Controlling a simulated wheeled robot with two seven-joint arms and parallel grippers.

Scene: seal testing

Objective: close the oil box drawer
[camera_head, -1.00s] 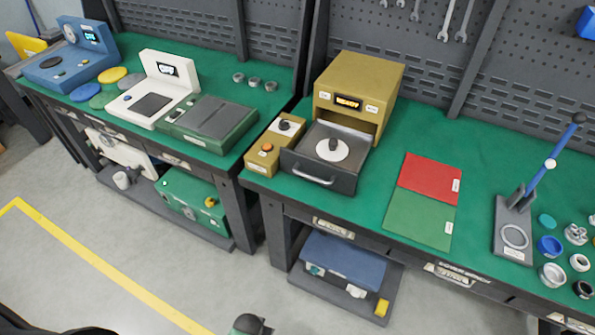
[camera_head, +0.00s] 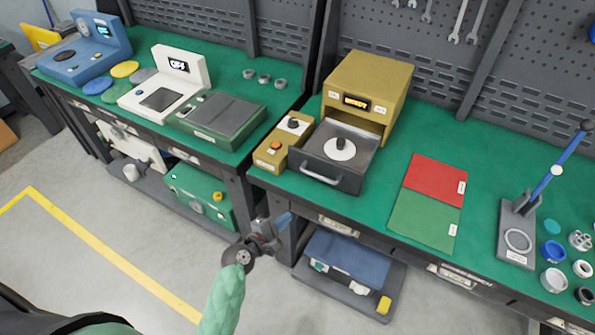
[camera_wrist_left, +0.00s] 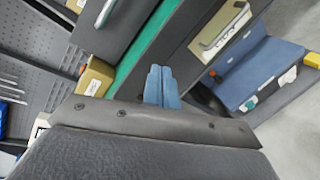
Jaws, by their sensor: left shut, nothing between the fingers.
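The oil box (camera_head: 366,84) is a mustard-yellow housing with a lit display on the green bench. Its dark grey drawer (camera_head: 320,174) is pulled out at the front, with a silver bar handle and a white disc with a black knob inside. My left gripper (camera_head: 284,220) is low in front of the bench edge, below and left of the drawer, apart from it. Its blue fingers (camera_wrist_left: 161,86) are closed together and empty in the left wrist view. My right gripper is not in view.
A small yellow control box (camera_head: 284,143) stands left of the drawer. Red (camera_head: 435,172) and green (camera_head: 426,218) mats lie to its right. A blue-handled press (camera_head: 518,225) stands further right. A lower shelf (camera_head: 382,310) holds a blue case. Open floor lies in front of the benches.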

